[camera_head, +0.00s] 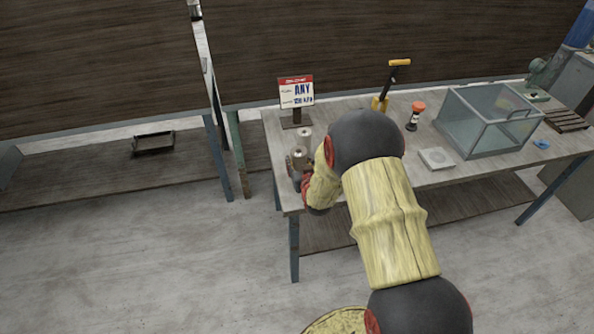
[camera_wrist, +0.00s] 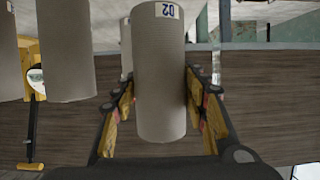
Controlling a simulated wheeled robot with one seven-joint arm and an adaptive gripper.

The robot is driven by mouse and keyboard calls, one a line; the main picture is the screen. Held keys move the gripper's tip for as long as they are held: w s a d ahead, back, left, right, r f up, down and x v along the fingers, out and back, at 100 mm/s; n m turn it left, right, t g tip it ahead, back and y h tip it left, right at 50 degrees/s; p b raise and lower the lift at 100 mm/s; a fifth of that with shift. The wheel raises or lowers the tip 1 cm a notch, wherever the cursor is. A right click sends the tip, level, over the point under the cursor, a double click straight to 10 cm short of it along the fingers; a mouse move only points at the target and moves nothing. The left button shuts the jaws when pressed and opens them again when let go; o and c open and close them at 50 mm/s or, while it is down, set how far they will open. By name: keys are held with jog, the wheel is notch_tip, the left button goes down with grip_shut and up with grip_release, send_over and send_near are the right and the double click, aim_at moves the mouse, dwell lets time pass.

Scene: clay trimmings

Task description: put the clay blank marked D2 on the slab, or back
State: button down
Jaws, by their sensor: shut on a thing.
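My gripper (camera_wrist: 163,105) is shut on a grey clay cylinder (camera_wrist: 160,75) in the wrist view, with one finger on each side. Its label (camera_wrist: 167,11) appears upside down and looks like D2. In the head view my gripper (camera_head: 299,163) is at the table's left end, partly hidden by my arm. A clay blank (camera_head: 305,134) stands close behind it. More grey cylinders (camera_wrist: 67,50) show left of the held one in the wrist view, and one is partly hidden behind it. A pale square plate, apparently the slab (camera_head: 436,158), lies on the table right of my arm.
A sign reading ANY (camera_head: 296,92) stands behind the blanks. A yellow-handled tool (camera_head: 391,85), an orange-topped bottle (camera_head: 415,115) and a clear bin (camera_head: 490,122) are on the table (camera_head: 352,104). The bin stands just right of the plate.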

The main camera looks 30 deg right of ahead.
aim_at(297, 169)
jog(key=shift+w+f, duration=0.45)
jog(key=shift+w, duration=0.1)
jog(key=shift+f+b, duration=0.4)
jog(key=shift+f, duration=1.15)
jog(key=shift+f, duration=0.1)
jog(key=shift+f, duration=0.1)
jog(key=c, duration=1.1)
grip_release()
jog(key=shift+a, duration=0.1)
jog(key=shift+c, duration=0.2)
jog(key=shift+o, duration=0.7)
